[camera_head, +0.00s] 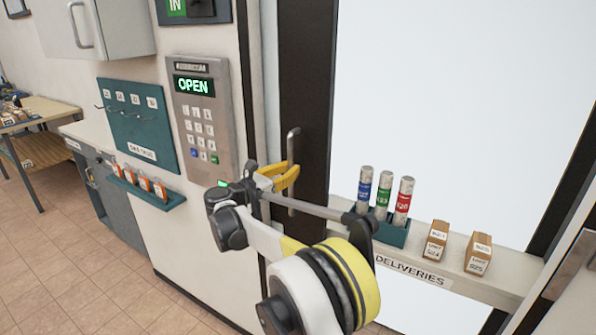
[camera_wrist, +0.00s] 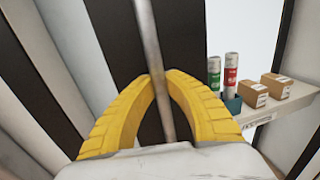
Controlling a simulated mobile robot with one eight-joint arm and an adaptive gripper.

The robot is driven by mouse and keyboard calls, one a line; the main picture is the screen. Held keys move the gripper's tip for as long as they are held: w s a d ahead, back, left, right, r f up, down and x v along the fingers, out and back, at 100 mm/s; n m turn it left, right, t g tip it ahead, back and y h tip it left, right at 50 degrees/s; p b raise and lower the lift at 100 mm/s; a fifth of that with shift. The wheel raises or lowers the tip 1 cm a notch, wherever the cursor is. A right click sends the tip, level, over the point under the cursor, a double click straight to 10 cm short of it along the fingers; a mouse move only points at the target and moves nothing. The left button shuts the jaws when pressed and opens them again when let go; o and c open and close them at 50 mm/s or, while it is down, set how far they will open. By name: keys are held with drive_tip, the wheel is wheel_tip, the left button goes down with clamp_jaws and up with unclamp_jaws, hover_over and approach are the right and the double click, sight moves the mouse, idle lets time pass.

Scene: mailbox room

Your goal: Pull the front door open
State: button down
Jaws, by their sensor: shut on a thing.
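The front door has a dark frame (camera_head: 303,95) around a large bright pane (camera_head: 460,90). A vertical metal handle (camera_head: 292,143) is fixed on its dark left stile. My gripper (camera_head: 290,178) has yellow fingers and is at the handle, at about its middle. In the wrist view the two yellow fingers of my gripper (camera_wrist: 162,82) close around the metal bar of the handle (camera_wrist: 149,40), which runs between their tips. The lower part of the handle is partly hidden by my gripper and arm. I cannot tell for sure whether the door stands slightly ajar.
A keypad (camera_head: 200,115) showing OPEN is on the wall left of the door. A deliveries shelf (camera_head: 455,268) crosses the door area at the right, with several labelled tubes in a teal holder (camera_head: 390,230) and two small boxes (camera_head: 436,240). Tiled floor (camera_head: 90,260) is clear at the left.

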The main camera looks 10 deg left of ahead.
drive_tip(key=c, duration=1.4)
unclamp_jaws()
drive_tip(key=v, duration=1.2)
drive_tip(key=shift+a, duration=0.1)
